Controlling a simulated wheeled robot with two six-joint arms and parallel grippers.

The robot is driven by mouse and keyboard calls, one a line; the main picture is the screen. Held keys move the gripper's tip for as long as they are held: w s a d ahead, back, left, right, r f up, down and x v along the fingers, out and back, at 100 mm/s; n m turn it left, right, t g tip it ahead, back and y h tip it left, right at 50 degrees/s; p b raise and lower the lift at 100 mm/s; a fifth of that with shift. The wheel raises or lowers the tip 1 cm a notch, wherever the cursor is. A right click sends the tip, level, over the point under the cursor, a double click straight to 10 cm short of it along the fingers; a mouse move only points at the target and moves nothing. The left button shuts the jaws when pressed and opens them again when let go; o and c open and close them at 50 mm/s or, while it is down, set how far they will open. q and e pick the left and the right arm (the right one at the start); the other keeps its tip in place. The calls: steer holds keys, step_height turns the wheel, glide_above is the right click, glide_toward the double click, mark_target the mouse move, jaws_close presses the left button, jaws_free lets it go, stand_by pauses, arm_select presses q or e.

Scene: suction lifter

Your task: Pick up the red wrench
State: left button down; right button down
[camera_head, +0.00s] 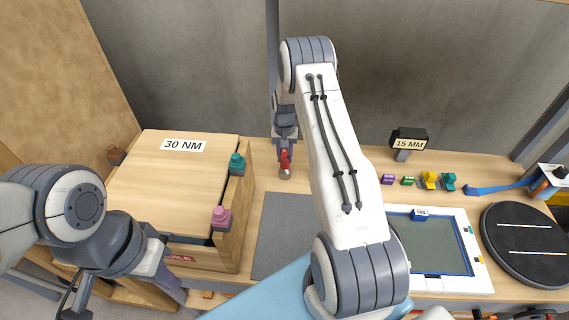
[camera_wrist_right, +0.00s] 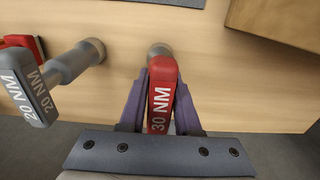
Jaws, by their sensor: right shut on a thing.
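The red wrench (camera_wrist_right: 161,95), marked 30 NM, is between the purple-grey fingers of my right gripper (camera_wrist_right: 160,100), which is shut on it. Its grey round end (camera_wrist_right: 159,50) shows beyond the fingers. In the head view the red wrench (camera_head: 285,158) is by the table's back edge, just below my right gripper (camera_head: 285,145). I cannot tell whether it touches the table. My left gripper (camera_head: 155,268) is at the lower left, beside the wooden box, its fingers mostly hidden.
A grey wrench (camera_wrist_right: 45,85) marked 20 NM is to the left in the wrist view. A wooden box (camera_head: 180,215) with a 30 NM label (camera_head: 184,145) stands left. A grey mat (camera_head: 280,230), a white-framed panel (camera_head: 435,245) and a black disc (camera_head: 528,240) lie on the table (camera_head: 262,180).

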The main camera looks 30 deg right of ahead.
steer(key=shift+w+r+b, duration=0.1)
steer(key=shift+r+b, duration=0.25)
steer(key=shift+r, duration=0.25)
step_height(320, 180, up, 8)
steer(key=b, duration=0.2)
steer(key=shift+f+b, duration=0.15)
steer(key=shift+b, duration=0.25)
steer(key=shift+r, duration=0.65)
steer(key=c, duration=1.2)
jaws_free()
jaws_close()
